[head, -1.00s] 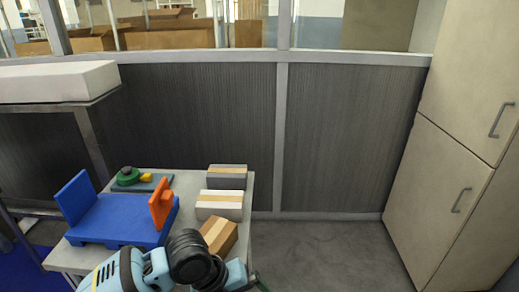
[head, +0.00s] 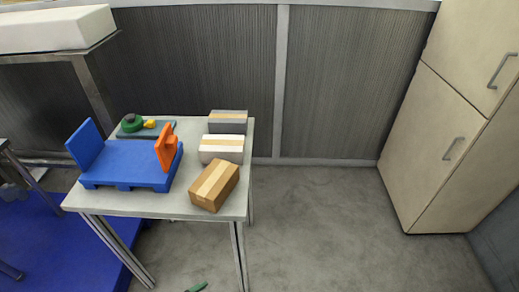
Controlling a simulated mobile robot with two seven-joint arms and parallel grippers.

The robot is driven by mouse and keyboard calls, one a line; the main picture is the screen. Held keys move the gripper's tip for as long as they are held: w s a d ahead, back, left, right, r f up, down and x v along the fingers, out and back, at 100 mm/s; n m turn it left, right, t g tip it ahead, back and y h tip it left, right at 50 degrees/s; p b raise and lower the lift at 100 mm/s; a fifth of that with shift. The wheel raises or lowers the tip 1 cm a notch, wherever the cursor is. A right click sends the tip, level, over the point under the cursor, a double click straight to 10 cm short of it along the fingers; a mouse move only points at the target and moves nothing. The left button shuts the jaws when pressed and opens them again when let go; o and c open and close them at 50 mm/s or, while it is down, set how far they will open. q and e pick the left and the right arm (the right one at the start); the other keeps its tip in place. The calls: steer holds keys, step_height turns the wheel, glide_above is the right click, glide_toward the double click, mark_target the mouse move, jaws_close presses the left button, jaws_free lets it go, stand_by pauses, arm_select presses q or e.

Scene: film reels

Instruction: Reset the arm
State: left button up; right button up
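Neither of my arms shows clearly in the head view. A small green piece (head: 197,287) pokes in at the bottom edge, below the table. It resembles the green tip seen at the end of my arm earlier, but too little shows to tell whether it is open or shut. My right gripper is not in view.
A grey table (head: 150,203) holds a blue stand (head: 125,165) with an orange upright (head: 165,146), a green round part (head: 132,122), and grey (head: 228,120), white (head: 222,148) and brown (head: 214,185) boxes. A beige cabinet (head: 430,150) stands right. The floor between is clear.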

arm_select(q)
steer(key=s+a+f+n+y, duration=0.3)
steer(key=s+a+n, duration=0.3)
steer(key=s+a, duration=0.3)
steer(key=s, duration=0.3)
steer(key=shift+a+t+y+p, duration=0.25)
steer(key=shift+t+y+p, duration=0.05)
